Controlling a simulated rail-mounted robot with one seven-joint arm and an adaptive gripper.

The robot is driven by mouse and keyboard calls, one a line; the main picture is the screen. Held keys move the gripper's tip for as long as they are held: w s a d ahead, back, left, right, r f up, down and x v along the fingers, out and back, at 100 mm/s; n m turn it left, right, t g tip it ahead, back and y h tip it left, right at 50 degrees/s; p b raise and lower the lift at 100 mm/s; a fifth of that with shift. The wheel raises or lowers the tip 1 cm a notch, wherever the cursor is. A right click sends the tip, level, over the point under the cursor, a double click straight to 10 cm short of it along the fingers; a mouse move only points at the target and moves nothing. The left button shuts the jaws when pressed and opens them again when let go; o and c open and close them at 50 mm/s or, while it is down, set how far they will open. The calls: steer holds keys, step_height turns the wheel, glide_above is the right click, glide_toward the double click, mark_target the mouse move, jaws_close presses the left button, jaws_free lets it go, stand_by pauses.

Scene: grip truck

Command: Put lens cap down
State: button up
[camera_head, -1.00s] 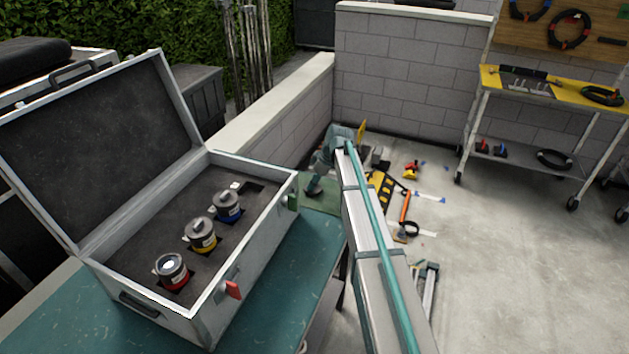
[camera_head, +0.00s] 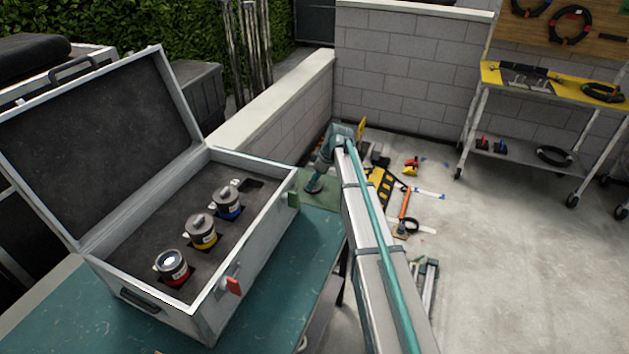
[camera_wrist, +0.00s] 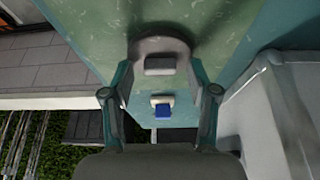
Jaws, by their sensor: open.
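The lens cap (camera_wrist: 152,47) looks like a round grey disc with a raised block on top. In the wrist view it sits over the green mat, between the fingertips of my gripper (camera_wrist: 161,76). My gripper is open, with one finger on each side of the cap; I cannot tell whether either touches it. A small blue and white piece (camera_wrist: 162,109) shows nearer the palm. In the head view my gripper (camera_head: 314,184) is low over the green mat (camera_head: 322,200) at the table's far end, where the cap is too small to make out clearly.
An open grey case (camera_head: 262,240) stands on the teal table (camera_head: 285,293), left of my arm. It holds lenses with red (camera_head: 173,268), yellow (camera_head: 202,233) and blue (camera_head: 228,204) bands. Tools lie on the floor beyond; a yellow-topped cart (camera_head: 550,90) stands at right.

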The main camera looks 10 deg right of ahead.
steer(key=b+v, duration=0.3)
steer(key=v, duration=0.9)
steer(key=shift+d, duration=0.1)
